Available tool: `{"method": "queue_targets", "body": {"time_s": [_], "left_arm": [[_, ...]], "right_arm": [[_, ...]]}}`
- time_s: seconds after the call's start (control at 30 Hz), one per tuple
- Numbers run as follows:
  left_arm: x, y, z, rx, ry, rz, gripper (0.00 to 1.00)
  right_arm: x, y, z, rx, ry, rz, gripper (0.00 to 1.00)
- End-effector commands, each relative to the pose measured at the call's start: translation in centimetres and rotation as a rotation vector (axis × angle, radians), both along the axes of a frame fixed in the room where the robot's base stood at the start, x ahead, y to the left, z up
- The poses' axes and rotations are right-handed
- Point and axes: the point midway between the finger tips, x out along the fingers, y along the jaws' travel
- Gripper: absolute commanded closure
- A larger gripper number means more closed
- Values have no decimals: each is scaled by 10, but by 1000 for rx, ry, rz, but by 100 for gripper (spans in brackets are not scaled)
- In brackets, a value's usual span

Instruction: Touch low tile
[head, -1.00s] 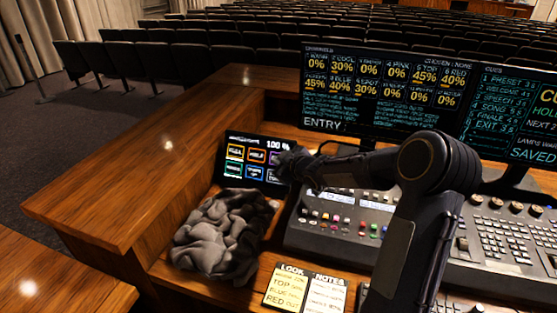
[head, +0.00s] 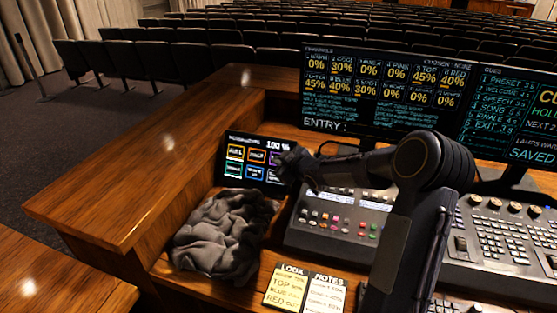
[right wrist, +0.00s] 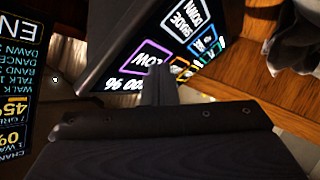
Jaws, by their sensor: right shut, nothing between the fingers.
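The low tile is a purple-outlined tile reading LOW (right wrist: 148,62) on the small touch panel, seen upside down in the right wrist view. In the head view the touch panel (head: 228,143) leans at the left end of the desk, and the purple tile at its right edge is mostly hidden by my gripper. My right gripper (head: 288,163) is shut and empty in front of the panel's right side. In the right wrist view its fingers (right wrist: 159,84) point at the panel, tips just beside the low tile. I cannot tell whether they touch it. My left gripper is not in view.
A crumpled grey cloth (head: 222,238) lies below the panel. The mixing console (head: 335,225) is under my right arm. Two large monitors (head: 385,90) stand behind it. Note cards (head: 304,288) lie at the front. A raised wooden ledge (head: 150,170) borders the left.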

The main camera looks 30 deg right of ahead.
Motion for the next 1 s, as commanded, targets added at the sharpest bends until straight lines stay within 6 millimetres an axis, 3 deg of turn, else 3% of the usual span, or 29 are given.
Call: {"method": "queue_targets", "body": {"time_s": [0.63,1.0], "left_arm": [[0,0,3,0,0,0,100],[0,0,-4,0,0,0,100]], "right_arm": [[2,-4,-2,-1,0,-1,100],[-5,6,3,-2,0,1,100]]}}
